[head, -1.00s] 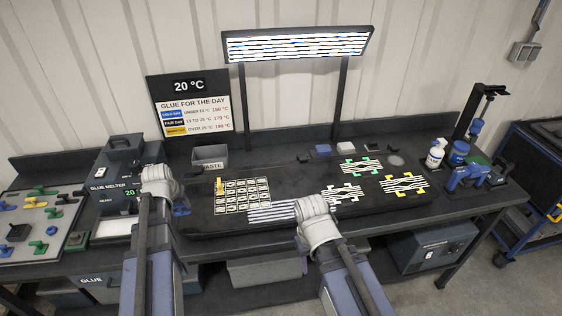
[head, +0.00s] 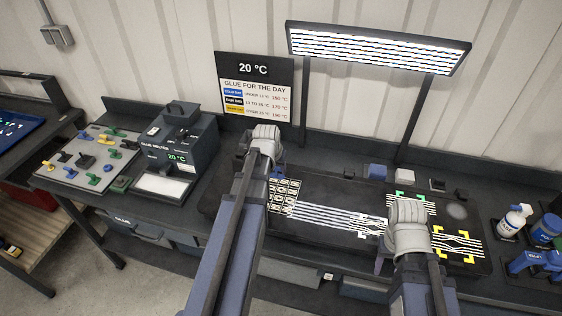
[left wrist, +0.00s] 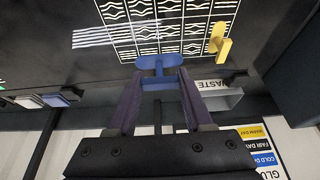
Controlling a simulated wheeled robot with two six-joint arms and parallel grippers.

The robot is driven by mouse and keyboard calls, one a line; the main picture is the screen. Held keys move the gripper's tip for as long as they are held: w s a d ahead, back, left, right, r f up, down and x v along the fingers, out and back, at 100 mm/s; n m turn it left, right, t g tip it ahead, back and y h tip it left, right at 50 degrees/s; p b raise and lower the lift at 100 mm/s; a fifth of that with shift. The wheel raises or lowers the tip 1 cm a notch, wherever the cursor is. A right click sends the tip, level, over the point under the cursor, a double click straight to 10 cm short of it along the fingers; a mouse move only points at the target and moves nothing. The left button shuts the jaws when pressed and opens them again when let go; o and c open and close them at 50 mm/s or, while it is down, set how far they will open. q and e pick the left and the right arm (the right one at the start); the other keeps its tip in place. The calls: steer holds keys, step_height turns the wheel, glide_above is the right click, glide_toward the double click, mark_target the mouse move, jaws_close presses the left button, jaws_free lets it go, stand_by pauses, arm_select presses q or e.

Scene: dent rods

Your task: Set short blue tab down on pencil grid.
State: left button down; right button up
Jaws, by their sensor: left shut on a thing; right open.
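The short blue tab (left wrist: 158,62) is between the fingertips of my left gripper (left wrist: 159,82), which is shut on it. In the left wrist view it shows at the near edge of the pencil grid (left wrist: 165,22), a black-and-white grid of patterned cells. I cannot tell whether the tab touches the board. In the head view, a bit of blue (head: 278,172) shows beside my left wrist, at the grid's (head: 285,195) back edge; my arm hides the grid's left part. My right gripper (head: 381,264) is open over the board's front right, its fingers mostly hidden by its wrist.
The waste bin (left wrist: 215,95) is just behind. The glue melter (head: 180,140) stands left, a blue block (head: 377,172) at the back, and bottles (head: 515,220) at the right.

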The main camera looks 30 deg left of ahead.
mark_target(275, 177)
arm_select(q)
steer(key=shift+r, duration=0.55)
steer(key=shift+f+b, duration=0.35)
steer(key=shift+f, duration=0.1)
step_height(275, 177, down, 6)
steer(key=b, duration=0.6)
arm_select(e)
step_height(275, 177, down, 6)
steer(key=shift+r, duration=0.1)
arm_select(q)
steer(key=shift+f+b, duration=0.45)
steer(key=shift+b, duration=0.05)
arm_select(e)
steer(key=shift+f, duration=0.45)
arm_select(q)
steer(key=shift+c, duration=1.1)
jaws_free()
steer(key=p+v, duration=0.7)
steer(key=shift+r, duration=0.4)
arm_select(e)
step_height(275, 177, up, 7)
arm_select(q)
steer(key=shift+s, duration=0.15)
